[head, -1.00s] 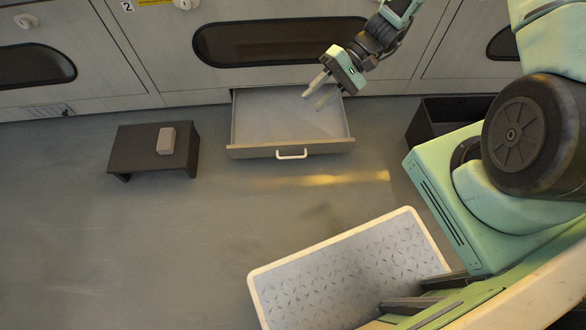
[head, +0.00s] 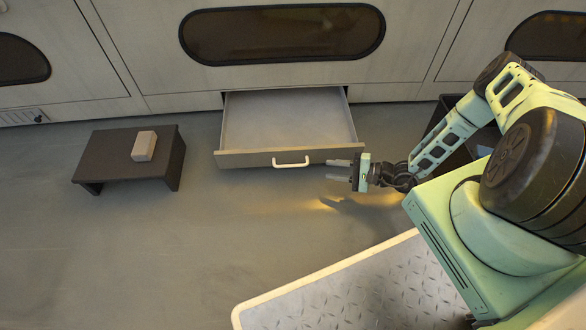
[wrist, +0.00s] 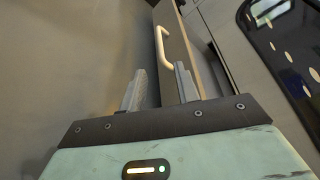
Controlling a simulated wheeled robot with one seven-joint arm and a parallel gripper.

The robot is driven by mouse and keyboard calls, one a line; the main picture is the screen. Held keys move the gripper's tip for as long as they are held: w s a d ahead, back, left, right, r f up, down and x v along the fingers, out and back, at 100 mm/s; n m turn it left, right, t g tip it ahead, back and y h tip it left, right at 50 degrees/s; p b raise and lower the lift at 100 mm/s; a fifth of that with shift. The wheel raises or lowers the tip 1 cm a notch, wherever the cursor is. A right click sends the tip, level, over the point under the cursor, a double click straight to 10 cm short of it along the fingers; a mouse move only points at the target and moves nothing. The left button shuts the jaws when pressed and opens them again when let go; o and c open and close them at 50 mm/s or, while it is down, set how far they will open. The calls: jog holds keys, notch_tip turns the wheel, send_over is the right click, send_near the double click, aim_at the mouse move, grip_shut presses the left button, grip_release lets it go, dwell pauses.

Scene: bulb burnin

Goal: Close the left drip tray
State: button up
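The drip tray (head: 290,120) is a shallow grey drawer, pulled out from under the cabinet front, and it looks empty. Its front panel has a white handle (head: 291,162); the handle also shows in the wrist view (wrist: 163,45). My gripper (head: 338,170) is to the right of the handle, near the right end of the drawer front, with its fingers pointing left. The fingers are apart with nothing between them, and they also show in the wrist view (wrist: 158,88). I cannot tell whether a finger touches the front panel.
A low dark stool (head: 110,160) with a beige block (head: 144,146) on it stands left of the tray. A dark open box (head: 440,125) is at the right, partly behind my arm. The floor in front of the tray is clear.

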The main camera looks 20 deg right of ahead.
aim_at(296, 166)
jog(key=b+x, duration=0.5)
jog(key=x, duration=0.8)
jog(key=shift+s+f+b, duration=0.1)
jog(key=shift+f+b, duration=0.1)
jog(key=shift+b, duration=0.2)
jog(key=shift+w+a, duration=0.35)
jog(key=shift+a, duration=0.05)
grip_shut()
